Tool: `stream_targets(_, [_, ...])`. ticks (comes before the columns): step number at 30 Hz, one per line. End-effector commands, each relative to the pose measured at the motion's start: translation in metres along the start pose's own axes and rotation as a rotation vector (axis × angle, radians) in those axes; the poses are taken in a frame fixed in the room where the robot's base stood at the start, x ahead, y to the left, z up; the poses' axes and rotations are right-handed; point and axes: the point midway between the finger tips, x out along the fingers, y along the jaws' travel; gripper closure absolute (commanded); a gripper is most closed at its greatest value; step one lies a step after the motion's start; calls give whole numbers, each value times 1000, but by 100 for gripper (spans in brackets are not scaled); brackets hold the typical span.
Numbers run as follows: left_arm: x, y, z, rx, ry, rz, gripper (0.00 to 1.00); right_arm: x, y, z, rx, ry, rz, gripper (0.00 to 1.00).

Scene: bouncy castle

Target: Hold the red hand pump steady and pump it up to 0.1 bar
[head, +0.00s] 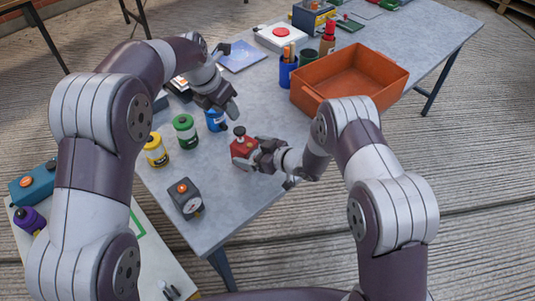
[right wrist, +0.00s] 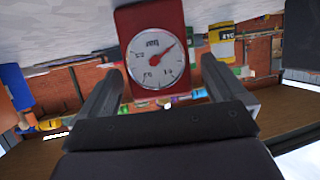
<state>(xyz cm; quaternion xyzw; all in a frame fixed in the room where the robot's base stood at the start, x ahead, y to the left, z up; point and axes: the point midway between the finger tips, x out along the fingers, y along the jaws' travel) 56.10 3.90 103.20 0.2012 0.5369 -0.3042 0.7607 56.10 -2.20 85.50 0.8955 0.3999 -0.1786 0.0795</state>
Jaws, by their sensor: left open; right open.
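The red hand pump (head: 243,148) stands on the grey table near its front edge, with a black knob (head: 239,131) on top. My right gripper (head: 257,156) is open beside the pump, on its right side. In the right wrist view the pump's red body (right wrist: 178,20) appears upside down between the two open fingers. Its round white gauge (right wrist: 152,62) faces that camera; the red needle points to the upper right of the picture, and the reading is too small to tell. My left gripper (head: 229,108) is open and empty, above and behind the pump, apart from the knob.
A dark gauge box (head: 185,199) with an orange button sits at the front left. An orange bin (head: 350,75) stands behind my right arm. The table between pump and gauge box is clear.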

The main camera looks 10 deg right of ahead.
Motion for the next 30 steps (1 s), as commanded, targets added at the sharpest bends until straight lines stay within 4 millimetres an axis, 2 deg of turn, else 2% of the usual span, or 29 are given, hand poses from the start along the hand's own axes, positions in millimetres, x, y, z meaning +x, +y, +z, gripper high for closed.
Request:
stream_targets(4, [0, 0, 0, 0, 0, 0, 57, 14, 0, 0, 0, 1, 1, 2])
stream_targets(12, [0, 0, 0, 0, 0, 0, 57, 17, 0, 0, 0, 0, 1, 2])
stream_targets(13, [0, 0, 0, 0, 0, 0, 57, 17, 0, 0, 0, 0, 1, 5])
stream_targets(18, [0, 0, 0, 0, 0, 0, 57, 17, 0, 0, 0, 0, 1, 61])
stream_targets(20, [0, 0, 0, 0, 0, 0, 57, 17, 0, 0, 0, 0, 1, 80])
stream_targets(26, [0, 0, 0, 0, 0, 0, 57, 17, 0, 0, 0, 0, 1, 80])
stream_targets(28, [0, 0, 0, 0, 0, 0, 74, 17, 0, 0, 0, 0, 1, 80])
stream_targets(30, [0, 0, 0, 0, 0, 0, 96, 17, 0, 0, 0, 0, 1, 80])
